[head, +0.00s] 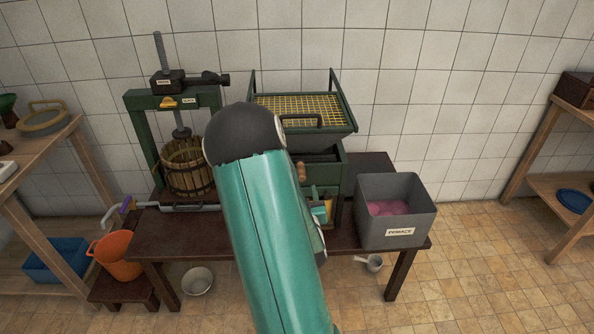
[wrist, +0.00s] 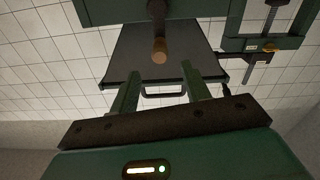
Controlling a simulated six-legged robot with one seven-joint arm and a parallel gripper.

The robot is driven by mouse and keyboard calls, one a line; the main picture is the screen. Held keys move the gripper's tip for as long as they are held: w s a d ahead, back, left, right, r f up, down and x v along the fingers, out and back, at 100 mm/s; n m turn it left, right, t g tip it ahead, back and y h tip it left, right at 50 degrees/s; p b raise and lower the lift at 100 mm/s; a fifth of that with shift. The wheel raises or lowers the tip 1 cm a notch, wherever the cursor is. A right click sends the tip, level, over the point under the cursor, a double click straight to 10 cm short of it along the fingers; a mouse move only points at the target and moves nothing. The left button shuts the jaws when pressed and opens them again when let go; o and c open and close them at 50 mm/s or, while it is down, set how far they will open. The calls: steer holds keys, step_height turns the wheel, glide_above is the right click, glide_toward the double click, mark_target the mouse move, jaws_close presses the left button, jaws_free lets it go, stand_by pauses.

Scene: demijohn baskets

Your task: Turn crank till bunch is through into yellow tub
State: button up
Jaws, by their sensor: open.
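The green crusher (head: 335,165) stands on the dark bench, with a yellow grid (head: 298,108) across its top tray. Its crank has a wooden handle (head: 301,171), seen just right of my arm; the handle also shows end-on in the wrist view (wrist: 160,52). My gripper (wrist: 160,70) is open and empty. Its two green fingers point toward the handle, which appears between and beyond their tips. In the head view my arm hides most of the gripper. A small yellow patch (head: 328,203) shows below the crusher; I cannot tell if it is the tub. No bunch is visible.
A grey pomace bin (head: 397,230) with pink contents stands on the bench's right end. A basket press (head: 187,170) stands left. An orange bucket (head: 118,255) sits on a low stool. A bowl (head: 197,281) and a dipper (head: 374,263) are on the floor.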

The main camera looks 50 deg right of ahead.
mark_target(301, 170)
steer(key=x, duration=1.1)
steer(key=shift+w+d, duration=0.1)
steer(key=shift+w, duration=0.05)
jaws_close()
